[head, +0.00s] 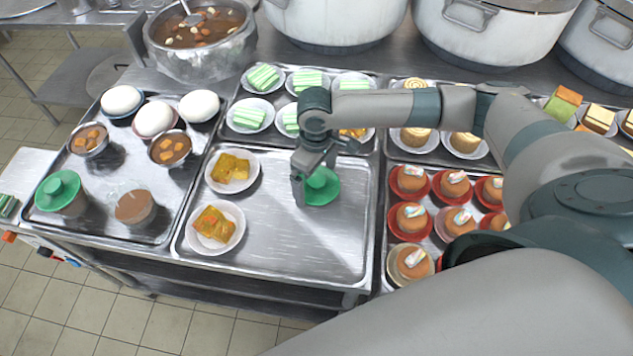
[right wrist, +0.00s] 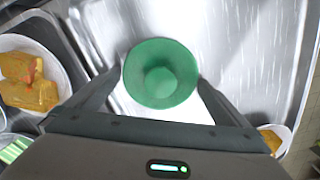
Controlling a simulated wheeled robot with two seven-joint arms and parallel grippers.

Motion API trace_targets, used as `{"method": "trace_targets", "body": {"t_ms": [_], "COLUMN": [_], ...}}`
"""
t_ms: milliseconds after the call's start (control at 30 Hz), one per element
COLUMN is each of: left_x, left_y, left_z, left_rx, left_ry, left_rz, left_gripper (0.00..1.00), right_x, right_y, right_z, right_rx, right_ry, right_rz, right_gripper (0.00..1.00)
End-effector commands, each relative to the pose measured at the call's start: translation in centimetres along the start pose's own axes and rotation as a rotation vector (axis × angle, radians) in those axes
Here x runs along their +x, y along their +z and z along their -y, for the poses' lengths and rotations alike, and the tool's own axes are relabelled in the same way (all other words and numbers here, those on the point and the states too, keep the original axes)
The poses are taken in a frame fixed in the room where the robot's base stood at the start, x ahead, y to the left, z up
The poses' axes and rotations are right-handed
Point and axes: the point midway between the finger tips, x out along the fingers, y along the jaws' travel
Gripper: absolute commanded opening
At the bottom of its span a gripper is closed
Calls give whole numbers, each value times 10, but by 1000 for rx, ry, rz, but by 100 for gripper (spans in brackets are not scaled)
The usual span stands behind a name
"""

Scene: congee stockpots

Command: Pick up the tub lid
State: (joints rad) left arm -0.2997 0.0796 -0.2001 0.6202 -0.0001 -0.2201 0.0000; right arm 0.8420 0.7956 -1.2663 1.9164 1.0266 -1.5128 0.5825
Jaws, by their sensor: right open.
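A round green tub lid (head: 324,190) with a raised knob lies on the bare metal of the middle tray (head: 280,258). In the right wrist view the lid (right wrist: 161,74) sits between the fingers. My right gripper (head: 314,182) is open above the lid, with one finger on each side; I cannot tell whether they touch it. The gripper partly hides the lid in the head view. A tub without a lid (head: 135,208), holding brown contents, stands on the left tray. Another tub with a green lid on it (head: 60,192) stands to its left. My left gripper is not in view.
Two plates of orange-yellow cake (head: 232,171) stand left of the lid, and plates of green-striped cake (head: 250,115) behind it. Red plates of small cakes (head: 410,222) fill the right tray. Large stockpots (head: 335,22) stand at the back. The middle tray's front is clear.

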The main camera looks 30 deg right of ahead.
Motion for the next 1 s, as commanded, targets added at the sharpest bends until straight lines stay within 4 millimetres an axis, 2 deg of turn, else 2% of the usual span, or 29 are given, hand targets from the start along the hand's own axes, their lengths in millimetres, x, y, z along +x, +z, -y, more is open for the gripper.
{"method": "trace_targets", "body": {"t_ms": [333,433,467,800,1000], "left_x": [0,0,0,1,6], "left_y": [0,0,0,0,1], "left_z": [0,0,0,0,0], "left_rx": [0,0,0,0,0], "left_ry": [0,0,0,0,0], "left_rz": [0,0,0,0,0], "left_gripper": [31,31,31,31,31], "right_x": [0,0,0,-2,-13], "right_y": [0,0,0,0,-1], "right_z": [0,0,0,0,0], "right_rx": [0,0,0,0,-1], "right_ry": [0,0,0,0,0], "right_rz": [0,-1,-1,-1,-3], "right_gripper": [100,76,73,73,73]}}
